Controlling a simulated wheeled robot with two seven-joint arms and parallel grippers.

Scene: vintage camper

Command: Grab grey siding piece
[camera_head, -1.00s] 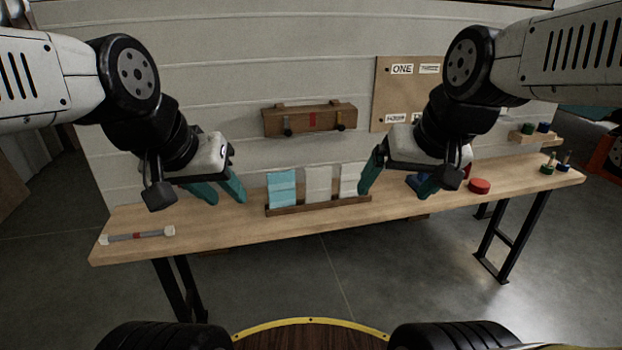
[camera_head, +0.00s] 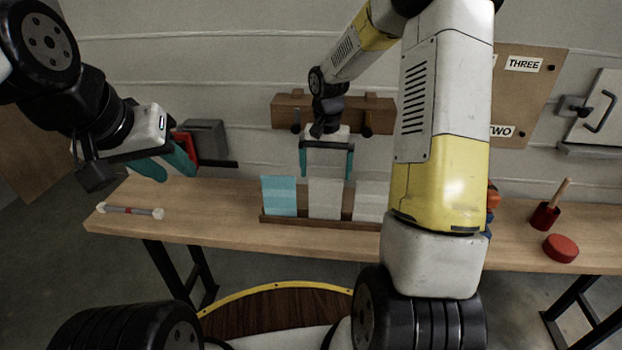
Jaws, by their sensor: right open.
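Three siding pieces stand upright in a wooden rack (camera_head: 320,226) on the workbench. The left one is a light blue siding piece (camera_head: 279,197). The middle one is a pale grey siding piece (camera_head: 325,199). The right one is a whitish siding piece (camera_head: 367,203), partly hidden by my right arm. My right gripper (camera_head: 327,174) is open and points down at the middle piece, its fingers on either side of that piece's top edge. I cannot tell whether they touch it. My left gripper (camera_head: 172,170) is open and empty above the bench's left part.
A grey rod with white ends (camera_head: 130,211) lies at the bench's left end. A wooden tool shelf (camera_head: 285,112) is on the wall behind the rack. Bare bench lies left of the rack.

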